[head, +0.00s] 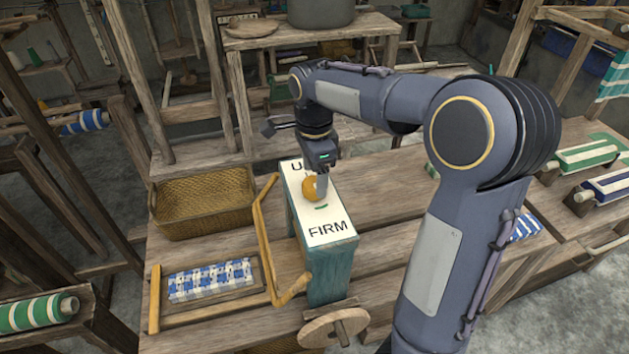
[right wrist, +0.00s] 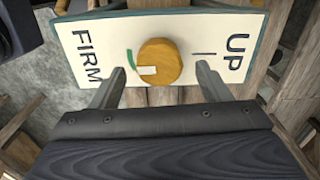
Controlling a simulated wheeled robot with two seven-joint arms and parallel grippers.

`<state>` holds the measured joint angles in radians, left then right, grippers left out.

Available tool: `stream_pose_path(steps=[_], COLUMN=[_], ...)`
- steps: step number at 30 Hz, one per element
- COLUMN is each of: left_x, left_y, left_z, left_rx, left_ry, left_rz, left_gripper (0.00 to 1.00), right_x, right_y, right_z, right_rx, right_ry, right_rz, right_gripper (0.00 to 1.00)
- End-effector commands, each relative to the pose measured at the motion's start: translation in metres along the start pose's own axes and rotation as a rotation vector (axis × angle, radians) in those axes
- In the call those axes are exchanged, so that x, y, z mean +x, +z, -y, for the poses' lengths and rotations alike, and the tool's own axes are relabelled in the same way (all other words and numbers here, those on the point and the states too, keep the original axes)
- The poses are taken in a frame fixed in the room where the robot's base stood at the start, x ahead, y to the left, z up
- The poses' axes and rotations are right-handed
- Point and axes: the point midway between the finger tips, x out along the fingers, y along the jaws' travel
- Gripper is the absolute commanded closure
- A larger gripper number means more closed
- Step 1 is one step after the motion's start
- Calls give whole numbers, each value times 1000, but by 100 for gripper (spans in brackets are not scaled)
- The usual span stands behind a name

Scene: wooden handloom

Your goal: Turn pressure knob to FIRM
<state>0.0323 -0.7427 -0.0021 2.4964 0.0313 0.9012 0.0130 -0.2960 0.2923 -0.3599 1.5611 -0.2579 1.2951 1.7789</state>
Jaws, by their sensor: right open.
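The pressure knob is a round ochre disc (head: 309,188) on a white panel (head: 325,233) marked UP at the far end and FIRM at the near end. The panel tops a teal box (head: 333,267). In the right wrist view the knob (right wrist: 164,58) has a white mark on its FIRM side, close to a green arc (right wrist: 130,60) on the panel. A thin black line is on the UP side. My right gripper (head: 322,186) points down at the knob. Its open fingers (right wrist: 160,73) stand on either side of the knob, with gaps showing. My left gripper is out of view.
A wicker basket (head: 203,207) and a blue-white checked cloth (head: 212,281) lie left of the box. A bent wooden lever (head: 263,235) runs close along the box's left side. A wooden wheel (head: 333,327) is at the front. The bench top to the right is mostly clear.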

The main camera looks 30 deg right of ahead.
Motion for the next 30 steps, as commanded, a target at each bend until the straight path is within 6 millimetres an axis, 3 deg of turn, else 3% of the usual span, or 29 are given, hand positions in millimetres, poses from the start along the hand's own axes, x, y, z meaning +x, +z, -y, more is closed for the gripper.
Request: stream_pose_path(steps=[6,10,26,30], left_x=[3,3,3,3], left_y=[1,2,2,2], left_z=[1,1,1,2], left_rx=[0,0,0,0], left_ry=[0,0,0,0], left_rz=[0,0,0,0], left_gripper=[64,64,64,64], right_x=[-36,-46,-48,-48], right_y=[0,0,0,-5], right_z=[1,1,0,-12], right_rx=[0,0,0,-71], right_ry=[-4,-2,0,-14], right_rz=[1,0,0,36], right_gripper=[30,30,30,30])
